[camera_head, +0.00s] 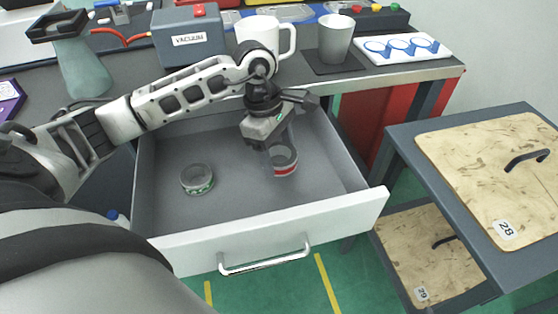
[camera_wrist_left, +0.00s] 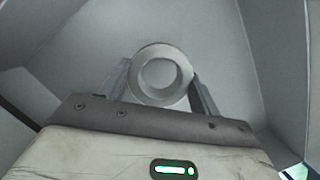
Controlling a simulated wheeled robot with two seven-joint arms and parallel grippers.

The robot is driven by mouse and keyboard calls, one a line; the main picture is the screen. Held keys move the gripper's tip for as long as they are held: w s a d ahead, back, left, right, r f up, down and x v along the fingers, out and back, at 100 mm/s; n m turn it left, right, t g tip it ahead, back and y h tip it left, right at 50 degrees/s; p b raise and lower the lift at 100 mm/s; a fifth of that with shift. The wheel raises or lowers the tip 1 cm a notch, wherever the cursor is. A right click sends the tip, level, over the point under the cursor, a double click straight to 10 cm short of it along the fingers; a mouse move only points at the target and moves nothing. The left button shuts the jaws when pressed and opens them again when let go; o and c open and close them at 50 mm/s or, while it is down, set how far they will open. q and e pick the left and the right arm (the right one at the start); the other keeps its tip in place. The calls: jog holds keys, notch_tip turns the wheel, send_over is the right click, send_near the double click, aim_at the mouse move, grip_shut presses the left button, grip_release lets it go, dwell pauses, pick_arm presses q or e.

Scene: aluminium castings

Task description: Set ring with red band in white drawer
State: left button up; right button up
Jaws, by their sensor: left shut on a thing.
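The ring with the red band (camera_head: 284,161) is a short grey cylinder with a red stripe round its lower part. My left gripper (camera_head: 279,147) reaches down into the open white drawer (camera_head: 285,224) and is shut on this ring, inside the drawer's outline towards its right side. In the left wrist view the ring (camera_wrist_left: 161,75) sits between the two fingers of the gripper (camera_wrist_left: 161,88). Whether the ring touches the drawer floor I cannot tell. A second ring, with a green band (camera_head: 197,179), lies on the drawer floor to the left. My right gripper is not in view.
The bench above the drawer carries a vacuum box (camera_head: 188,36), a white mug (camera_head: 266,34), a grey cup (camera_head: 335,40) and a white tray with blue-rimmed holes (camera_head: 402,47). A cabinet with wooden panels (camera_head: 490,165) stands at the right. The drawer's front floor is clear.

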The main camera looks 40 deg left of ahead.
aim_at(279, 162)
pick_arm(q)
jog(key=shift+w+f, duration=0.25)
jog(key=shift+f, duration=0.05)
jog(key=shift+a+x, duration=0.15)
jog(key=shift+x, duration=0.6)
jog(key=shift+a+x, duration=0.2)
jog(key=shift+x, duration=0.5)
jog(key=shift+f, duration=0.15)
jog(key=shift+f+b, duration=0.2)
jog(key=shift+b, duration=0.1)
jog(key=o, duration=1.1)
jog(key=shift+r, duration=0.1)
jog(key=shift+c, duration=0.2)
jog(key=p+v, duration=0.1)
jog(key=v, duration=1.1)
jog(key=shift+r, duration=0.15)
